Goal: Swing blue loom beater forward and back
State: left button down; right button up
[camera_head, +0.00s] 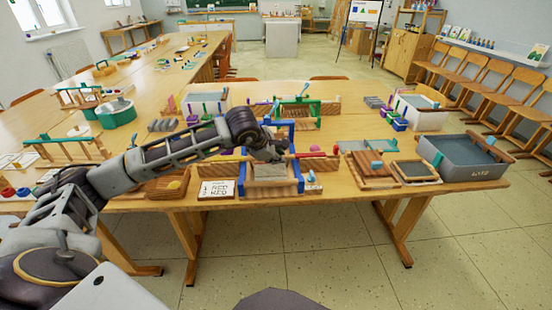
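The blue loom (298,170) stands near the front edge of the table, with blue uprights and a pale woven panel (269,172) between them. My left arm comes in from the left, and my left gripper (272,153) is at the upper part of the loom, over its middle. The gripper covers much of the beater area, so I cannot tell whether it touches the beater or whether its fingers are open or shut. My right gripper is not in view.
A wooden table (340,210) carries the loom. A wooden board (371,172), a framed slate (416,172) and a grey tub (468,172) stand to the right. A green loom (302,108) stands behind.

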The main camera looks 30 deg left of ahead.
pick_arm(q)
jog(key=shift+s+d+f, duration=0.25)
jog(key=shift+s+f, duration=0.1)
jog(key=shift+f, duration=0.15)
jog(key=shift+s+d+f, duration=0.25)
jog(key=shift+s+f, duration=0.05)
jog(key=shift+f, duration=0.15)
jog(key=c, duration=1.5)
grip_release()
jog(key=shift+s+r, duration=0.1)
jog(key=shift+s, duration=0.1)
jog(key=shift+o, duration=0.2)
jog(key=shift+a+r, duration=0.1)
jog(key=shift+r, duration=0.15)
jog(key=shift+r, duration=0.25)
jog(key=v, duration=1.1)
jog(key=shift+r, duration=0.4)
jog(key=shift+a, duration=0.1)
